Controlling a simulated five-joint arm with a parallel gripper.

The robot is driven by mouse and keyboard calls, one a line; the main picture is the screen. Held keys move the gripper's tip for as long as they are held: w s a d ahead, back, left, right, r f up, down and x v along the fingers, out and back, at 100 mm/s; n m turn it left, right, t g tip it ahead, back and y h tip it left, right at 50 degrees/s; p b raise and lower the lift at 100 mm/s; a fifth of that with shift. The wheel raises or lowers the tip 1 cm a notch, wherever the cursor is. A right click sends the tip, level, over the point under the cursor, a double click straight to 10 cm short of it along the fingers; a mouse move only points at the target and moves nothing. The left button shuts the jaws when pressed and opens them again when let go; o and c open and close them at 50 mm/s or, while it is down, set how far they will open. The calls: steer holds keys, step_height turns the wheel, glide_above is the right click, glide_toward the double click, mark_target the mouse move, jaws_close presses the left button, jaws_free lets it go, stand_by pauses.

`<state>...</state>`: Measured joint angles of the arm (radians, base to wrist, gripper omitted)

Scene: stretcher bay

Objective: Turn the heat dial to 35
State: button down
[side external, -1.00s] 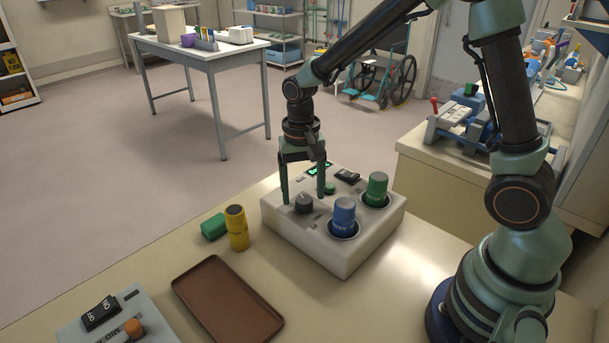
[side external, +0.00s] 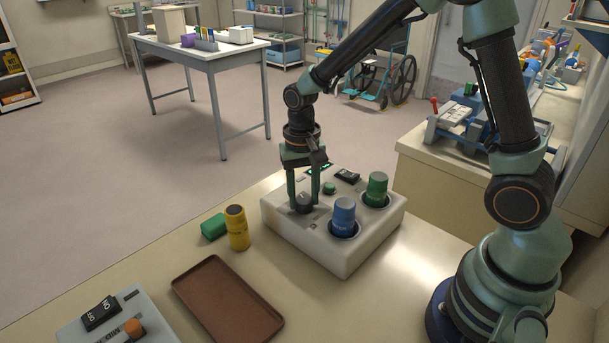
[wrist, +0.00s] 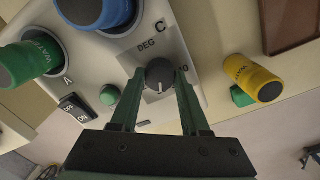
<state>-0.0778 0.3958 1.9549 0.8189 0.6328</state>
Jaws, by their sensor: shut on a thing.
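The heat dial (side external: 304,203) is a dark round knob on the white control box (side external: 345,255). In the wrist view the dial (wrist: 159,75) has a pale pointer line and sits on a grey plate marked "DEG" and "C". One number on the plate is partly hidden by a finger. My gripper (side external: 304,207) points down at the dial, a finger on each side. In the wrist view my gripper (wrist: 158,85) is shut on the dial. The dial's exact reading cannot be told.
A blue bottle (side external: 343,214) and a green bottle (side external: 376,188) stand in the box's wells close to the dial. A green button (side external: 329,188) and a black rocker switch (side external: 347,175) are behind.

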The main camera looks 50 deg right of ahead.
mark_target(304, 200)
steer(key=n, duration=0.4)
steer(key=shift+a, duration=0.1)
steer(key=shift+w+a+n+t, duration=0.1)
steer(key=shift+n+t, duration=0.2)
steer(key=shift+n, duration=2)
steer(key=shift+c, duration=1.9)
jaws_free()
step_height(304, 200, up, 12)
steer(key=shift+s+r, duration=0.1)
steer(key=shift+s, duration=0.1)
